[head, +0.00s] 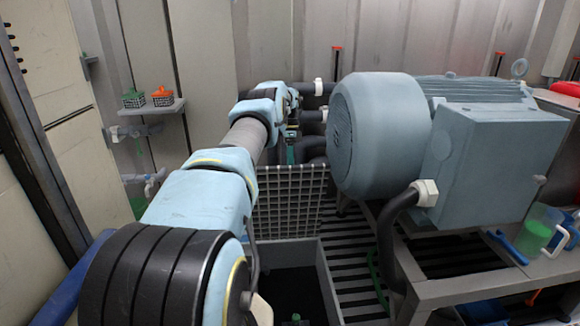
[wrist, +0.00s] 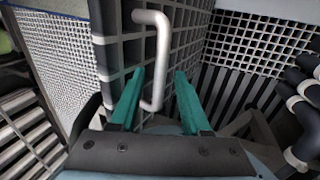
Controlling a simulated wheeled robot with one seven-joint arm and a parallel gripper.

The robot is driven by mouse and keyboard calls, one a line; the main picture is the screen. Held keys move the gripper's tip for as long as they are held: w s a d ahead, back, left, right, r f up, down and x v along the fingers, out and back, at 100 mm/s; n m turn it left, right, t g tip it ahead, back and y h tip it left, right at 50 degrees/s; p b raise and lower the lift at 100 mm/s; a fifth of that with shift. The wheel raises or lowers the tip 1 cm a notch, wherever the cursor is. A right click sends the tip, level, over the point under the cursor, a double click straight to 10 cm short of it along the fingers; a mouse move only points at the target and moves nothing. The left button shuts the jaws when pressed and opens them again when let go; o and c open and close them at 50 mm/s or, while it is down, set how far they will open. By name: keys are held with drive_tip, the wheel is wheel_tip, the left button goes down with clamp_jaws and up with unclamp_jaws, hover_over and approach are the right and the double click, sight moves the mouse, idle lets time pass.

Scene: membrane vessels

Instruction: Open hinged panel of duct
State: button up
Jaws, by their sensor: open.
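The grey grid panel (head: 288,205) stands upright beyond a dark opening in the floor in the head view. In the wrist view, a pale grey bar handle (wrist: 162,55) stands on a grid surface (wrist: 192,25), which appears to be the panel. My gripper (wrist: 161,76) has two teal fingers, open, one on each side of the handle's lower part. I cannot tell whether they touch it. In the head view my arm reaches forward to the panel's top, and the fingers are mostly hidden; only a bit of teal (head: 290,154) shows.
A large blue-grey motor (head: 450,140) stands close on the right of my arm. Dark pipes (head: 315,118) lie behind the gripper. A small shelf (head: 152,107) with green and orange items is at the left. A green jug (head: 540,232) stands at the right.

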wheel_tip(320, 180, up, 10)
drive_tip(key=p, duration=0.1)
idle(0.4)
